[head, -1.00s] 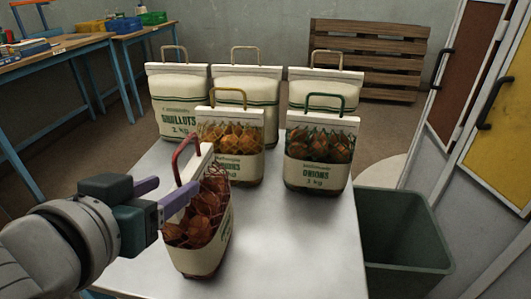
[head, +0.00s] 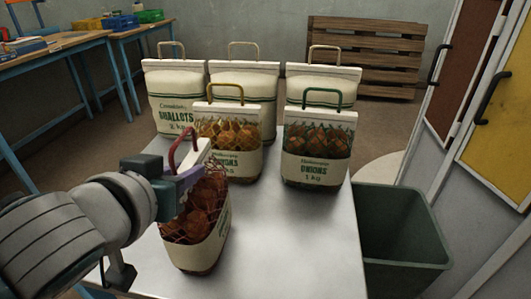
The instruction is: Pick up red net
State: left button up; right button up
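The red net sack (head: 204,208), with a red handle and a cream label band, stands upright at the near left of the table. Reddish onions show through its mesh. My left gripper (head: 188,176) is at the sack's white top strip, just below the red handle, and covers its left upper part. One purple finger shows in front of the strip; the other is mostly hidden, so I cannot tell whether it grips. My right gripper is out of view.
A yellow-handled net sack (head: 228,158) and a green-handled one (head: 316,165) stand behind, with several cream sacks (head: 178,95) at the back. The metal table (head: 290,240) is clear at front right. A dark green bin (head: 405,230) stands to its right.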

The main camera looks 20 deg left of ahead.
pick_arm(q)
grip_shut()
dwell(0.8)
jog(key=shift+r, duration=0.2)
